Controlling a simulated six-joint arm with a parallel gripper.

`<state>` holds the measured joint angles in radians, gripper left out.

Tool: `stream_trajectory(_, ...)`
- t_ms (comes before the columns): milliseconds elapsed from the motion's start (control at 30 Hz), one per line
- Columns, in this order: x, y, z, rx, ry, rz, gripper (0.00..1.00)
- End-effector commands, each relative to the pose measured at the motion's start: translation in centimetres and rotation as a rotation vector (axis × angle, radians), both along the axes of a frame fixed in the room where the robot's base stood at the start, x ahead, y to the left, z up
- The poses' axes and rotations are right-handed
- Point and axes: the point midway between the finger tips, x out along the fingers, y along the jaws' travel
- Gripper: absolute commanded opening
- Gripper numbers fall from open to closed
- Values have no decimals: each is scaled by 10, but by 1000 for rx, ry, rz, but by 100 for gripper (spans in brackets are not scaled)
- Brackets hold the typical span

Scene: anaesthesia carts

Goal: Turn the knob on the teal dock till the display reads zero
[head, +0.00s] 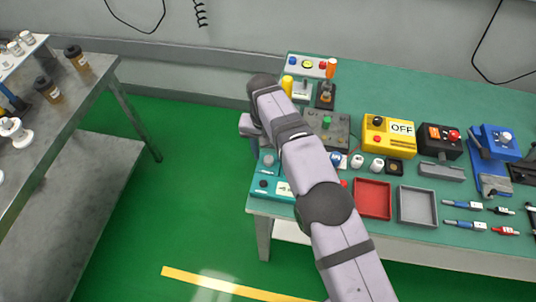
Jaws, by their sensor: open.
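The teal dock (257,193) sits at the near left corner of the green bench. A small dark round part (263,184) shows on its left side; I cannot tell if it is the knob. A pale display (283,188) lies to its right, partly covered by my arm, and its reading is too small to make out. A grey round part (268,160) on a teal piece shows just behind the dock. My arm reaches over the bench's left edge, with its wrist bending down near the dock. My gripper's jaws are hidden behind the arm.
A red tray (372,184) and a grey tray (402,207) lie right of my arm. Behind them stand a yellow box reading OFF (374,140), a black box (434,134) and a blue device (490,136). Open floor separates the bench from a grey table (40,165) at left.

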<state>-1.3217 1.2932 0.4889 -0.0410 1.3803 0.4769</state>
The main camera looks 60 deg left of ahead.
Motion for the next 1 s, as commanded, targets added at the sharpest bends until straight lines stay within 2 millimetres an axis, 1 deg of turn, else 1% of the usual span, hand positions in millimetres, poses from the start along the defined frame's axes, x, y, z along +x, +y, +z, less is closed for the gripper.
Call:
stream_trajectory(100, 1, -1, -10, -2, 1, 0, 43)
stream_trajectory(200, 1, -1, -16, -1, 0, 0, 43)
stream_trajectory(533, 1, 0, -19, 0, 0, 0, 43)
stream_trajectory(567, 1, -1, -19, 0, 0, 0, 36)
stream_trajectory(600, 1, -1, -19, 0, 0, 0, 26)
stream_trajectory(667, 1, -1, -19, 0, 0, 0, 12)
stream_trajectory(700, 1, -1, -19, 0, 0, 0, 2)
stream_trajectory(867, 1, -1, -19, 0, 0, 8, 2)
stream_trajectory(1000, 1, -1, -22, 0, 0, 82, 2)
